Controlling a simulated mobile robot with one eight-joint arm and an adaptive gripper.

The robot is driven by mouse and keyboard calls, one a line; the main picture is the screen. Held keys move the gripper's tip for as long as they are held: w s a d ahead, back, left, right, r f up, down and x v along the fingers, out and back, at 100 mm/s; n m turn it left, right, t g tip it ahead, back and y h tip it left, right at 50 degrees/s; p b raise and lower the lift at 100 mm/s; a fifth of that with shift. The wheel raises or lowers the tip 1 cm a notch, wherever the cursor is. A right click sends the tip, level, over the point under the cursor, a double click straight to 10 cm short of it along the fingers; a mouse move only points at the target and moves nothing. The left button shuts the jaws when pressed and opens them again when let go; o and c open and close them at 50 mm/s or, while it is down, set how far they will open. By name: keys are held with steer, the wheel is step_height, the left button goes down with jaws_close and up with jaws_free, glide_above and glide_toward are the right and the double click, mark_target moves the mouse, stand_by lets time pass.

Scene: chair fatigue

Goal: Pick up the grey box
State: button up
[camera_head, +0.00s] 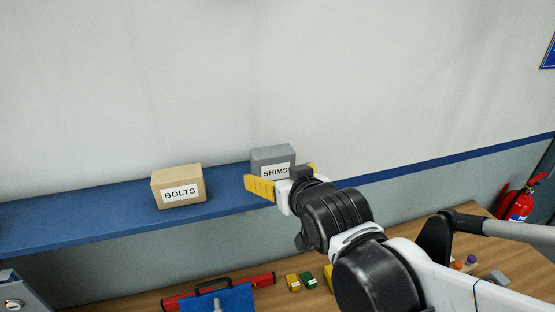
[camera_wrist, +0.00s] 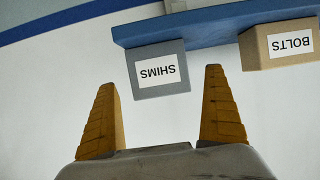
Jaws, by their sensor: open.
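The grey box (camera_head: 272,156) with a white SHIMS label stands on the blue shelf (camera_head: 110,219) against the wall. In the wrist view the grey box (camera_wrist: 158,70) appears upside down, ahead of the fingertips and roughly between their lines. My gripper (camera_head: 278,180) has yellow fingers spread open with nothing between them. In the head view it is in front of the grey box and covers its lower right part. In the wrist view the fingers (camera_wrist: 160,79) appear apart from the box, with the left fingertip lower than the right.
A tan BOLTS box (camera_head: 179,187) stands on the shelf to the left of the grey box. Below is a wooden bench (camera_head: 140,300) with a blue item with a black handle (camera_head: 222,298), a red tool, and small coloured blocks. A red fire extinguisher (camera_head: 518,200) hangs at right.

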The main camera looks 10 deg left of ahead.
mark_target(276, 169)
steer(key=x, duration=0.6)
steer(key=shift+w, duration=0.35)
steer(key=shift+s+r, duration=0.1)
steer(key=c, duration=1.1)
